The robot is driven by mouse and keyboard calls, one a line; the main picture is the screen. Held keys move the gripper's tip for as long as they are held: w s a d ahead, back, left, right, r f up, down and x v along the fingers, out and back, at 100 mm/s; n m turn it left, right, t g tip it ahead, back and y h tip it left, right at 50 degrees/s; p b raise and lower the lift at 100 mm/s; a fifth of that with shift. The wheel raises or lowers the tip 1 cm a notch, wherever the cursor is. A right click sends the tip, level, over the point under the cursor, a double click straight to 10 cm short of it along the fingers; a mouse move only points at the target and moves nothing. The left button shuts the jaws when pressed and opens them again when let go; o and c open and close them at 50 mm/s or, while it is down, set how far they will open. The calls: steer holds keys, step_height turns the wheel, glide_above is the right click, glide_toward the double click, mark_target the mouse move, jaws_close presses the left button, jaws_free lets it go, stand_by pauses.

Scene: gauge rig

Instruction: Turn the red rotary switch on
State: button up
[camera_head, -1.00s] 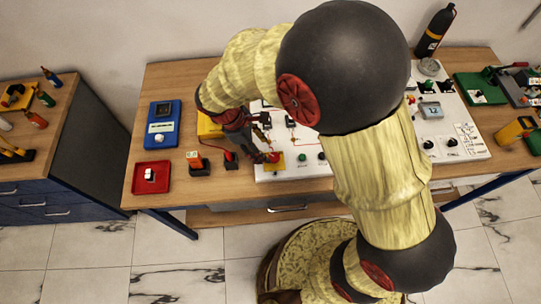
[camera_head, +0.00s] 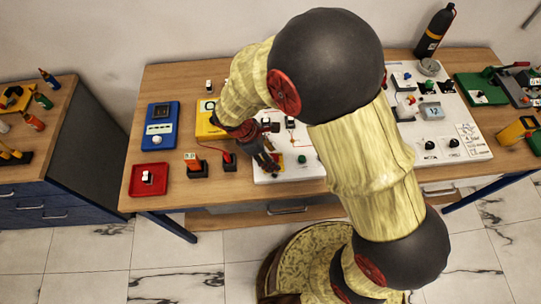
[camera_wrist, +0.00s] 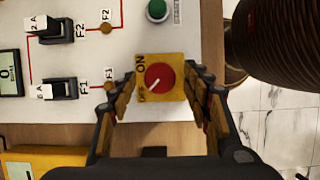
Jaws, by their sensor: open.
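The red rotary switch (camera_wrist: 159,76) is a round red knob on a yellow plate marked ON and OFF. In the wrist view, its pale pointer mark slants down and left, toward the OFF lettering. My gripper (camera_wrist: 151,78) is open, with one finger on each side of the yellow plate and the knob between them. I cannot tell whether either finger touches anything. In the head view, my gripper (camera_head: 269,164) is over the front left of the white panel (camera_head: 268,178) and largely hides the switch.
A green button (camera_wrist: 157,10) sits close to the switch. Black fuse switches (camera_wrist: 59,89) stand to the left in the wrist view. In the head view, a yellow meter (camera_head: 205,124), a blue device (camera_head: 160,126) and a red tray (camera_head: 149,190) lie to the left.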

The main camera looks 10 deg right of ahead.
steer(key=shift+c, duration=0.2)
steer(key=c, duration=1.1)
